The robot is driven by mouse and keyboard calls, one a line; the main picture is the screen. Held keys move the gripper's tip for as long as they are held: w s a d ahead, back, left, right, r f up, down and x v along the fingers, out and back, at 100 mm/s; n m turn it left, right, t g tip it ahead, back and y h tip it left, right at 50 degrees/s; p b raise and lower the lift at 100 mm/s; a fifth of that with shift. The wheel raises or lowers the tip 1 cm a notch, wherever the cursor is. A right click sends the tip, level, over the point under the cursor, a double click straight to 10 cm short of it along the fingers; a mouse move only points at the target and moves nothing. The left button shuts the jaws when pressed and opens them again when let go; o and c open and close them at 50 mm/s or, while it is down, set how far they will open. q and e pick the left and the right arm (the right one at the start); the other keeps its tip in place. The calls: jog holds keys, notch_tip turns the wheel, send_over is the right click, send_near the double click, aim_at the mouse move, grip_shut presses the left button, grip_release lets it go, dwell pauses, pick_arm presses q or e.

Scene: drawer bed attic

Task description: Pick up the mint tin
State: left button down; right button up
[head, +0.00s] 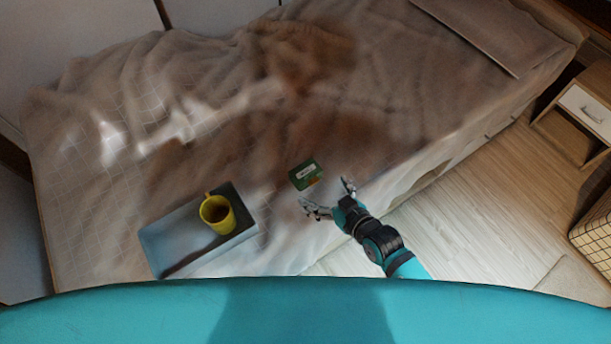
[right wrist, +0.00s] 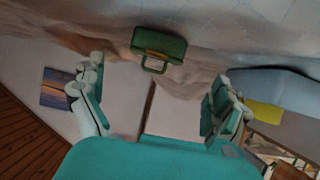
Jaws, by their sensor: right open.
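The mint tin (head: 305,174) is a small dark green box with a pale label, lying on the rumpled bed near its front edge. In the right wrist view the green tin (right wrist: 160,43) shows beyond the fingers, near the top middle. My right gripper (head: 326,193) is open and empty, its fingers spread on the near side of the tin, apart from it. In the right wrist view the two fingers of my right gripper (right wrist: 156,80) stand wide apart. My left gripper is not in view.
A light blue-grey tray (head: 170,245) lies on the bed at the left, with a yellow mug (head: 217,214) on it. The bed (head: 400,95) has a rumpled cover.

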aim_at(308, 173)
jog(key=x, duration=0.4)
jog(key=shift+w+a, duration=0.1)
jog(key=x, duration=0.2)
jog(key=b+x, duration=0.1)
jog(key=x, duration=0.1)
jog(key=shift+w+r, duration=0.25)
jog(key=shift+w, duration=0.1)
jog(key=shift+w+a+f, duration=0.2)
jog(key=shift+w, duration=0.2)
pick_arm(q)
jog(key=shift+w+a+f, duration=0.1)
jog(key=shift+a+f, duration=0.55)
pick_arm(e)
jog(key=c, duration=1.1)
